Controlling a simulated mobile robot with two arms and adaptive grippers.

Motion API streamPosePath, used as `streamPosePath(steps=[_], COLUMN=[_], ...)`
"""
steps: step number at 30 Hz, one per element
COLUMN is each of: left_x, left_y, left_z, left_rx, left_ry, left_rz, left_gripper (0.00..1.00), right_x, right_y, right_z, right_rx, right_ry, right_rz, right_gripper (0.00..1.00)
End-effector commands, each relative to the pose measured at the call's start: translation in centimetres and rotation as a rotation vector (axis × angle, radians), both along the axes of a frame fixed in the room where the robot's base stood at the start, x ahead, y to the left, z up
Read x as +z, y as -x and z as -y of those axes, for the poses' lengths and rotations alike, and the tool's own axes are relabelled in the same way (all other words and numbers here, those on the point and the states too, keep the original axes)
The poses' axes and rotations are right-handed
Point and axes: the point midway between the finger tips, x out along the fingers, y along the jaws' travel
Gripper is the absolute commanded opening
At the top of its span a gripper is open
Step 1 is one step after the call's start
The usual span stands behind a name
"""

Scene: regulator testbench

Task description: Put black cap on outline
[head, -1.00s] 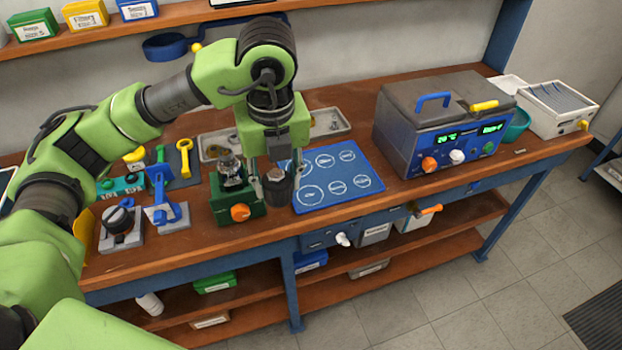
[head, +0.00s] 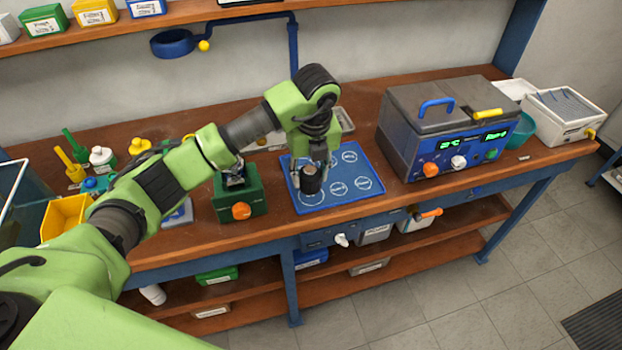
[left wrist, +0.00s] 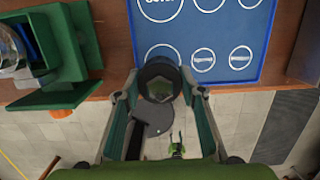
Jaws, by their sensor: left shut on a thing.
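The black cap (head: 311,182) is held between the fingers of my left gripper (head: 312,170). The gripper is shut on it, above the near-left part of the blue outline mat (head: 352,171). In the head view the cap is just above the large near-left circle (head: 312,199) and overlaps its far side. In the left wrist view the cap (left wrist: 160,82) sits between both fingers (left wrist: 161,97) and covers part of a white circle (left wrist: 163,53) at the mat's edge. I cannot tell the gap between cap and mat. My right gripper is not in view.
A green fixture (head: 240,195) with an orange knob stands left of the mat. A grey and blue test unit (head: 440,125) stands to its right. My left arm hides part of the bench's left side. The mat's other circles look empty.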

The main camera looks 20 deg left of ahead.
Motion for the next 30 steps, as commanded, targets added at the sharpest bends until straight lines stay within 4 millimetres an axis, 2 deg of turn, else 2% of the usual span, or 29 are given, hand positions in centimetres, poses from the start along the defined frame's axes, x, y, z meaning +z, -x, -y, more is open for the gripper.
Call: streamPosePath(steps=[5, 9, 12, 23, 24, 25, 26, 30], left_x=[-1.1, -2.9, -3.9, -4.5, -4.4, -4.4, -4.4, -4.4], left_y=[-0.8, -0.7, -0.8, -0.8, -0.8, -0.8, -0.8, -0.8], left_z=[0.0, 0.0, 0.0, 0.0, 0.0, 0.0, 0.0, 0.0], left_rx=[0.001, -0.001, 0.000, 0.000, 0.000, 0.000, 0.000, 0.000], left_ry=[-0.002, -0.001, -0.001, -0.001, -0.001, -0.001, -0.001, -0.001], left_rz=[-0.002, -0.004, -0.001, 0.001, 0.001, 0.001, 0.001, 0.001], left_gripper=[0.14, 0.14, 0.14, 0.14, 0.42, 0.50, 0.53, 0.53], right_x=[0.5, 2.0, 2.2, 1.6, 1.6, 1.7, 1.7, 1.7], right_y=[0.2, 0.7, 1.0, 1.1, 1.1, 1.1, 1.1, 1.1], right_z=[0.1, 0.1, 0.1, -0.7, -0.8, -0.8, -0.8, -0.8], right_rx=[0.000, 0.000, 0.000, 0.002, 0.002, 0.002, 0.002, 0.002], right_ry=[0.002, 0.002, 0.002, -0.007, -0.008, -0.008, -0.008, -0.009], right_rz=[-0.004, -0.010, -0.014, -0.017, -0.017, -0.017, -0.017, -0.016], right_gripper=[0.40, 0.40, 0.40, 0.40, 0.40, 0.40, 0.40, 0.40])
